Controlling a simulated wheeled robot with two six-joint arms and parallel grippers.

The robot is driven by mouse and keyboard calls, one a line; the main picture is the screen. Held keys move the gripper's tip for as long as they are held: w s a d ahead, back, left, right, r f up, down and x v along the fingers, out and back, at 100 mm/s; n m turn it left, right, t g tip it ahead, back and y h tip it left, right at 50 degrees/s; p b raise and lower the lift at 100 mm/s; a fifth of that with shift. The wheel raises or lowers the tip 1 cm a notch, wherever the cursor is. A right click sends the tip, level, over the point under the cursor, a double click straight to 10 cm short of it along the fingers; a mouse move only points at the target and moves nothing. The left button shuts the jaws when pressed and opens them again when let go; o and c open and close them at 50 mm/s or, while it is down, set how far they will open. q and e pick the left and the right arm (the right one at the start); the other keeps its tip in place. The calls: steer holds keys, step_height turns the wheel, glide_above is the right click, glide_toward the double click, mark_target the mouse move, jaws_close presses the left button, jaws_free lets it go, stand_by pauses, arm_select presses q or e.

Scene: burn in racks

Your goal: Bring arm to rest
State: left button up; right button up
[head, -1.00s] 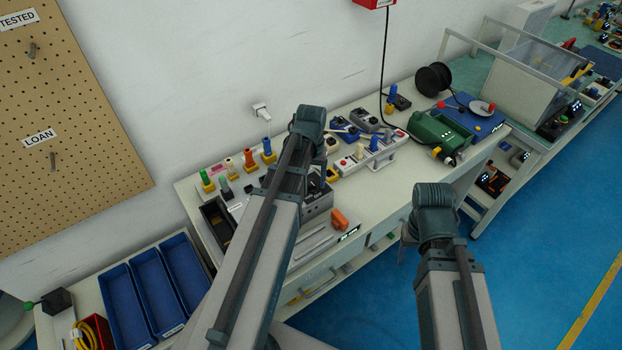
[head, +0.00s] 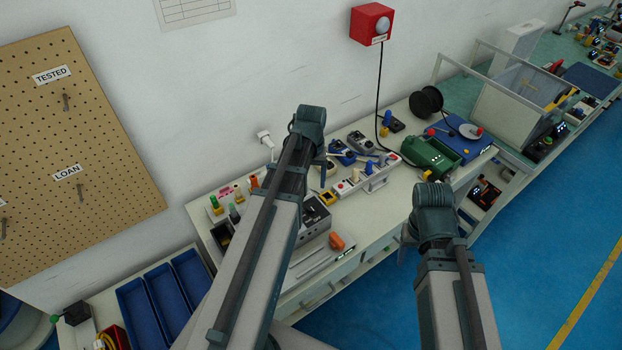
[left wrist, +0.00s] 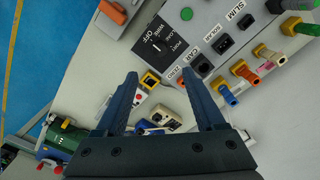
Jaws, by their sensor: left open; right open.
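My left arm reaches up the middle of the head view over the workbench (head: 375,212). My right arm stands at the lower right of the head view, over the blue floor in front of the bench. Only a small grey part of its gripper (head: 407,243) shows beside the arm; its fingertips are not clear.
Coloured plugs (left wrist: 240,70) stand beside the tester box. A power strip (head: 362,184), a green machine (head: 430,155) and a black cable reel (head: 426,101) are on the bench. Blue trays (head: 160,295) are at lower left. The blue floor (head: 540,250) at right is clear.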

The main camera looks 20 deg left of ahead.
arm_select(q)
steer(key=shift+r, duration=0.4)
steer(key=s+d+f+m+b, duration=0.3)
steer(key=s+d, duration=0.3)
steer(key=d, duration=0.4)
steer(key=s+d+f+m+y+b, duration=0.1)
steer(key=s+d+f+m+b, duration=0.2)
steer(key=s+d, duration=0.3)
steer(key=d, duration=0.5)
steer(key=shift+s+f+m, duration=0.15)
steer(key=shift+s+m, duration=0.25)
